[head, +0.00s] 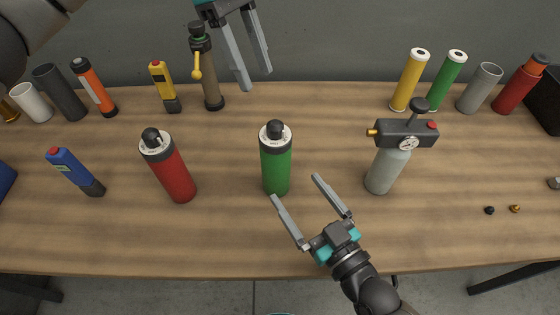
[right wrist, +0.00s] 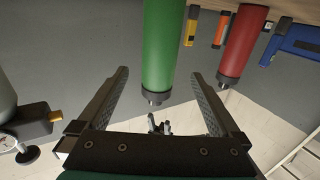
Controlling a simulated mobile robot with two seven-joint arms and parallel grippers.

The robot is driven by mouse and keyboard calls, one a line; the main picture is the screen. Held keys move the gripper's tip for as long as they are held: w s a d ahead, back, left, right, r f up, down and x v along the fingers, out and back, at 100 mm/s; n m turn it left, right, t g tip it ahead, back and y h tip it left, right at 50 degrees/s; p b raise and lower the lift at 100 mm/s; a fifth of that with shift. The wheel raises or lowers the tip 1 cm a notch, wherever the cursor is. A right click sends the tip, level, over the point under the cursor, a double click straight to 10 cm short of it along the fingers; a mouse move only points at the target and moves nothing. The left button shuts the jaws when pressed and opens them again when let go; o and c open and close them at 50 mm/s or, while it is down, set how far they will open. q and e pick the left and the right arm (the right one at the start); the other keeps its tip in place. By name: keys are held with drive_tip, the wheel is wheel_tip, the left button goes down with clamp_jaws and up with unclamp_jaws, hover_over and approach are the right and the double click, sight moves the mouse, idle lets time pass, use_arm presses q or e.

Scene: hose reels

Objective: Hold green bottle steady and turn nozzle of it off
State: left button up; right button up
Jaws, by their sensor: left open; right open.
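The green bottle (head: 276,165) stands upright near the middle of the table, with a dark nozzle (head: 275,130) on its white-and-black top. In the right wrist view the green bottle (right wrist: 166,45) appears upside down, between and beyond the open fingers. My right gripper (head: 296,206) is open and empty, just in front of the bottle in the head view and apart from it. It also shows in the right wrist view (right wrist: 162,95). My left gripper (head: 254,80) is open and empty, above the back of the table, behind the bottle and slightly left of it.
A red bottle (head: 170,170) stands left of the green one, and a grey cylinder with a gauge (head: 390,165) stands to the right. A brown bottle with a yellow lever (head: 210,85) is near my left gripper. Several tubes line the back.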

sight(283, 171)
drive_tip(key=x, duration=0.9)
drive_tip(key=shift+w+a, duration=0.1)
drive_tip(key=shift+w, duration=0.25)
